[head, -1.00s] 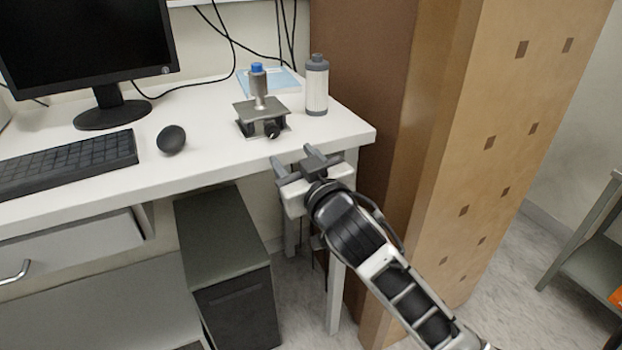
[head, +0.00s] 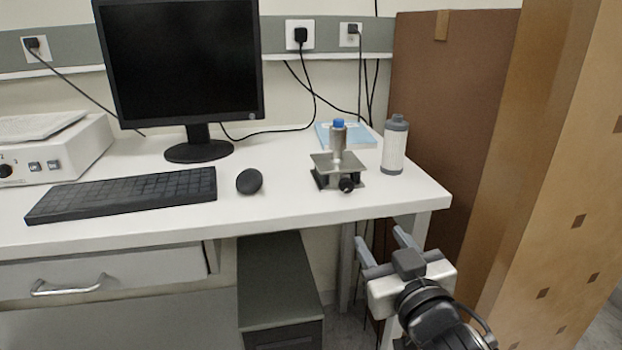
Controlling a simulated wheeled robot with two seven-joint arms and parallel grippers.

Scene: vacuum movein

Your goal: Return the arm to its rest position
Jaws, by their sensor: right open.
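My right gripper (head: 382,244) is in the lower right of the head view, in front of the desk's right front corner and below the level of its top. Its two grey fingers point toward the desk and stand apart, with nothing between them. My right arm (head: 436,318) comes in from the bottom right; most of it is out of the frame. My left gripper is not in view.
The white desk (head: 300,209) holds a lab jack (head: 338,172) with a blue-capped metal piece, a white-grey bottle (head: 394,147), mouse (head: 249,181), keyboard (head: 125,194) and monitor (head: 182,62). A dark cabinet (head: 277,285) stands underneath. A tall wooden block (head: 565,190) is at right.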

